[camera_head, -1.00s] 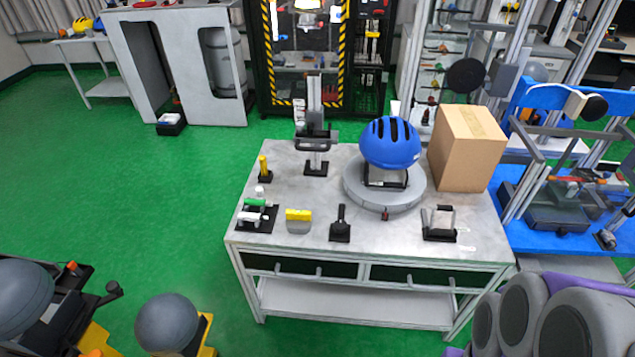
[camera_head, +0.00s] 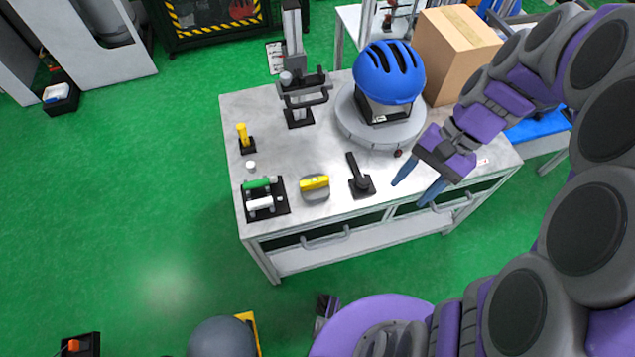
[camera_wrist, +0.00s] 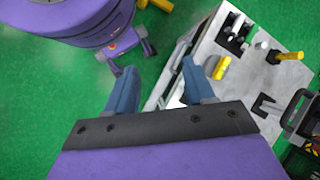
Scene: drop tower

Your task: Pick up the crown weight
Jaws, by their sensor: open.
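I cannot tell for certain which thing is the crown weight. A grey rounded piece with a yellow top (camera_head: 315,187) lies near the table's front edge; its yellow part shows in the wrist view (camera_wrist: 221,67). My gripper (camera_head: 406,196) is open and empty, above the table's front right part, right of the black piece. Its fingers also show in the wrist view (camera_wrist: 159,68).
A blue helmet (camera_head: 388,72) sits on a round grey stand (camera_head: 352,127). A cardboard box (camera_head: 452,52) stands behind it. A black and grey upright device (camera_head: 296,75) stands at the back. Green and white grips (camera_head: 260,194) lie on a black holder at front left.

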